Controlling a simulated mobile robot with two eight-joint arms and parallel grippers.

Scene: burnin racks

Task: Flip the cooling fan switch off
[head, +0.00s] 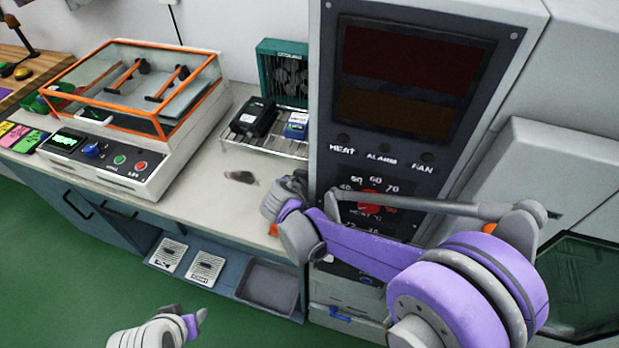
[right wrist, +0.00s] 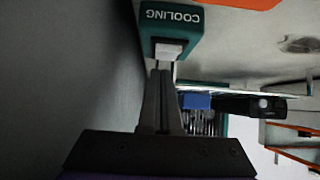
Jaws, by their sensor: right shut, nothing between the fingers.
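The teal switch box marked COOLING (right wrist: 172,28) shows upside down at the top of the right wrist view. Its pale switch (right wrist: 169,51) sticks out of the edge facing my right gripper (right wrist: 164,74). That gripper is shut and empty, its fingertips close to the switch; I cannot tell whether they touch it. In the head view my right arm reaches the counter beside the grey rack cabinet, and the switch box is hidden there. The teal cooling fan (head: 290,75) stands at the back of the counter. My left gripper (head: 199,318) is low over the floor, its fingers unclear.
The cabinet (head: 322,110) with HEAT, ALARM and FAN lamps stands right of the counter. A wire shelf (head: 268,147) holds a black unit (head: 253,117) and a blue one (head: 297,125). An orange-framed clear-lidded machine (head: 135,120) stands left. A grey tray (head: 268,285) sits below.

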